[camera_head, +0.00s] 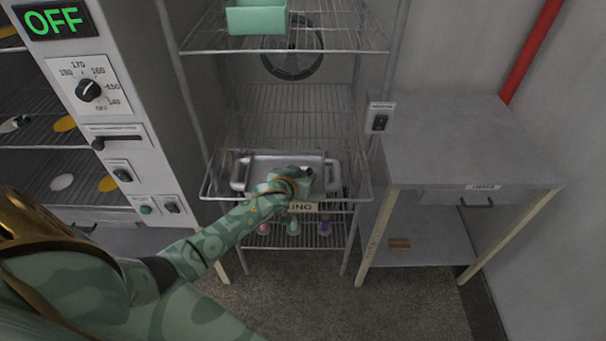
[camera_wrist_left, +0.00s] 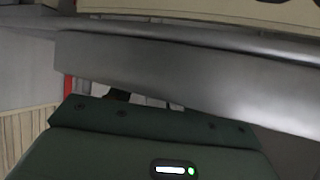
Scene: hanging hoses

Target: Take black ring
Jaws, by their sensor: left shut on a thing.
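A dark ring (camera_head: 292,46), round and hose-like, shows behind the upper wire shelf at the back of the rack. Part of it is hidden by the shelf and a green bin. My left gripper (camera_head: 306,180) is well below the ring, at the front right of a grey metal tray (camera_head: 262,164) on the middle shelf. It is shut on the tray, though its fingertips are hard to make out. In the left wrist view, the grey metal (camera_wrist_left: 200,75) fills much of the picture just past my dark green gripper body. My right gripper is not in view.
A green bin (camera_head: 257,17) sits on the upper shelf (camera_head: 345,40). Several small bottles (camera_head: 294,226) stand on the lower shelf. A control cabinet (camera_head: 125,125) is at left; a grey table (camera_head: 465,140) is at right. Open floor (camera_head: 400,300) lies in front.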

